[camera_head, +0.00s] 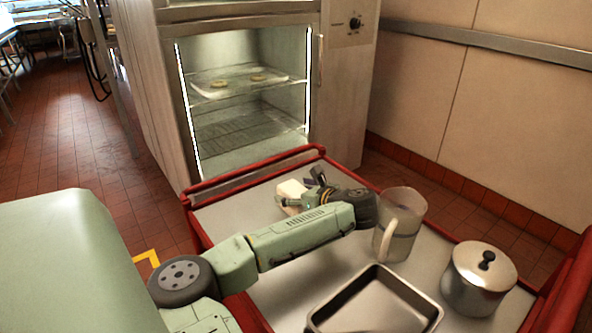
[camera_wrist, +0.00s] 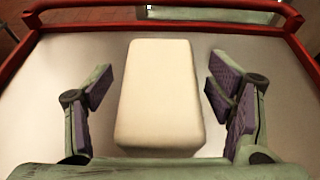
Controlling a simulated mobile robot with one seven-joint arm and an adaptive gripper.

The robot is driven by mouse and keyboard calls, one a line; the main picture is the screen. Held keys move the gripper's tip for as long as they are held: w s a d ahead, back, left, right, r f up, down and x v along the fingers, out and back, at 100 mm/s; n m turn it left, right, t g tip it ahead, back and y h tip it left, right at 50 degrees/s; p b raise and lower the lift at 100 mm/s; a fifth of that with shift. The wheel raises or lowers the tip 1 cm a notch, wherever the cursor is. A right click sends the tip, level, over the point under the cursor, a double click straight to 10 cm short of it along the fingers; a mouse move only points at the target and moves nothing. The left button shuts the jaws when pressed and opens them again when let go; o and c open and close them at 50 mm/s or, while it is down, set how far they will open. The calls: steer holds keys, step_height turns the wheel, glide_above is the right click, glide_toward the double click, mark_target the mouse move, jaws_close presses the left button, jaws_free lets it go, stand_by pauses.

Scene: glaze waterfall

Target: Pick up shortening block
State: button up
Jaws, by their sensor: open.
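The shortening block (camera_wrist: 158,95) is a cream-coloured rectangular block with rounded edges. In the wrist view it lies between the two open fingers of my gripper (camera_wrist: 157,95), with a gap visible on each side. In the head view the block (camera_head: 291,190) sits near the far left part of the red-edged cart top, partly hidden by my gripper (camera_head: 303,187). The fingers have purple pads and do not appear to touch the block.
The metal cart top (camera_head: 236,217) has a raised red rail. A clear pitcher (camera_head: 402,222), a lidded pot (camera_head: 478,278) and an empty metal pan (camera_head: 375,303) stand to the right and front. A lit glass cabinet (camera_head: 245,95) with racks stands behind the cart.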

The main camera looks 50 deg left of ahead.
steer(key=c, duration=1.6)
steer(key=shift+c, duration=0.3)
steer(key=shift+r, duration=0.15)
